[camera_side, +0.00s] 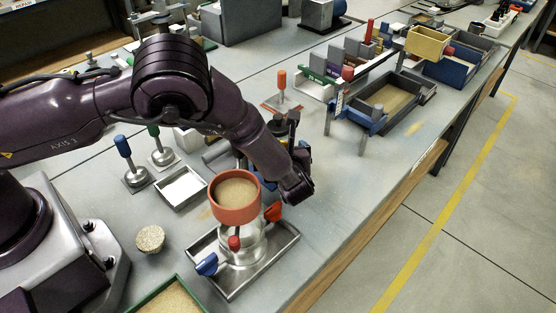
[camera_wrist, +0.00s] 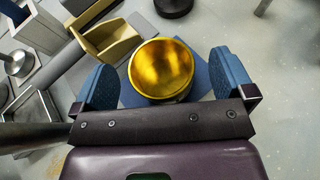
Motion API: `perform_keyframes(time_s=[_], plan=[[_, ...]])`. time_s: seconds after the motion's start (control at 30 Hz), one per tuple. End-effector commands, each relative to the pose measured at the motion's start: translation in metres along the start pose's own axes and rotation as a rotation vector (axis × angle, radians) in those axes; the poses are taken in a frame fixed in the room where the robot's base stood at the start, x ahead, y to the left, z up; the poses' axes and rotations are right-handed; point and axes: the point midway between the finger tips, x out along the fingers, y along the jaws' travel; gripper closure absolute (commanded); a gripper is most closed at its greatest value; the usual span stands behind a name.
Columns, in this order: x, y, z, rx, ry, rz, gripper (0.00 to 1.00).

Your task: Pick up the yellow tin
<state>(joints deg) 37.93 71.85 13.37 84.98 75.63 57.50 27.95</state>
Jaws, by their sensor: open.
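The yellow tin (camera_wrist: 161,68) shows in the wrist view as a shiny round gold top, with part of its side visible below. It stands on a flat blue patch (camera_wrist: 203,82). My gripper (camera_wrist: 165,80) is open, with one blue finger to the left of the tin and one to the right. A gap shows between the tin and each finger. I cannot tell how far the fingertips reach down beside it. In the side view my arm hides the tin and most of the gripper.
In the wrist view a tan scoop-like box (camera_wrist: 108,42) lies close at left, with a dark round object (camera_wrist: 173,6) beyond the tin. In the side view an orange-rimmed sand vessel (camera_side: 236,212) stands in a metal tray (camera_side: 285,252) near my arm.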

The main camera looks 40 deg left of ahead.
Motion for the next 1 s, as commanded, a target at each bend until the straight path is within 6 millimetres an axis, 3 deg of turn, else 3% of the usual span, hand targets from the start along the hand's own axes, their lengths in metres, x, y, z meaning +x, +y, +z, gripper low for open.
perform_keyframes(time_s=[0.1, 0.3, 0.53, 0.83, 1.0], plan=[[0.011, 0.000, 0.000, 0.000, -0.001, 0.000, 0.00], [0.012, 0.000, 0.000, 0.000, 0.000, -0.001, 0.02], [0.011, 0.000, 0.000, 0.000, 0.000, -0.001, 0.53], [0.010, -0.001, 0.003, -0.001, -0.001, -0.002, 0.53], [0.001, -0.001, 0.026, -0.004, -0.001, -0.002, 0.53]])
